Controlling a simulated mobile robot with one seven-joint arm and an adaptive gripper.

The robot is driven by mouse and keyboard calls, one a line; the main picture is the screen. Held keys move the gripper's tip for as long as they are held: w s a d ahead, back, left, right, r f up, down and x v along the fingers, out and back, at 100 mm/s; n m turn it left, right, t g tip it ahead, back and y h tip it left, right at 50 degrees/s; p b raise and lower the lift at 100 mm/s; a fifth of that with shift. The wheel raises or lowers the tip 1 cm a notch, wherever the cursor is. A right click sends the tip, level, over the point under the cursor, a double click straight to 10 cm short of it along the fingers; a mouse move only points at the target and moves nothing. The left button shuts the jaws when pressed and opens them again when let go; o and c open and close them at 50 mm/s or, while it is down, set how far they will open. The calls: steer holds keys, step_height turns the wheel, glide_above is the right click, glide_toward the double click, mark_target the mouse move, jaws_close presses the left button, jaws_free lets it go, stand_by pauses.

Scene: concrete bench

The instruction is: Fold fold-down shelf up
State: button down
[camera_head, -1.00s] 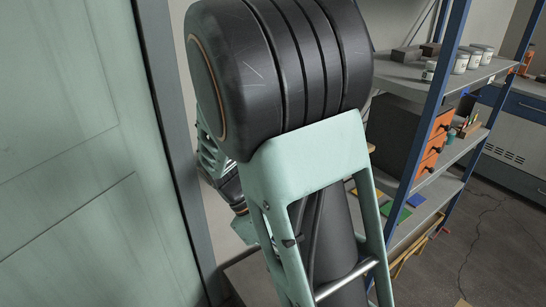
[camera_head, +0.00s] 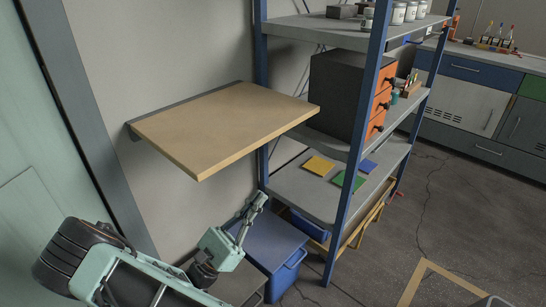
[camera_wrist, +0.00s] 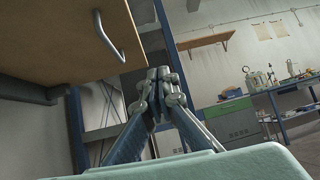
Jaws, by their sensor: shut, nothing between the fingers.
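The fold-down shelf (camera_head: 225,125) is a light wooden board sticking out level from the wall. My gripper (camera_head: 262,196) is low in the head view, below the board and apart from it. In the wrist view the board's underside (camera_wrist: 55,35) fills the upper left, with a curved metal handle (camera_wrist: 112,36) on it. My gripper's fingers (camera_wrist: 159,74) are shut together and empty, beside and below the handle in the picture and not touching it.
A blue-posted shelf rack (camera_head: 368,120) stands right of the board, holding a dark box with orange drawers (camera_head: 381,100). A blue bin (camera_head: 270,250) sits on the floor near my gripper. A green door (camera_head: 30,130) is at left. Open floor lies to the right.

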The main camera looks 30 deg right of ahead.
steer(key=w+a+n+t, duration=0.1)
steer(key=w+n+t, duration=0.1)
steer(key=t, duration=0.2)
steer(key=b, duration=0.2)
glide_toward(276, 136)
steer(key=w+d, duration=0.2)
steer(key=d, duration=0.2)
steer(key=shift+d+r, duration=0.1)
steer(key=shift+r, duration=1.65)
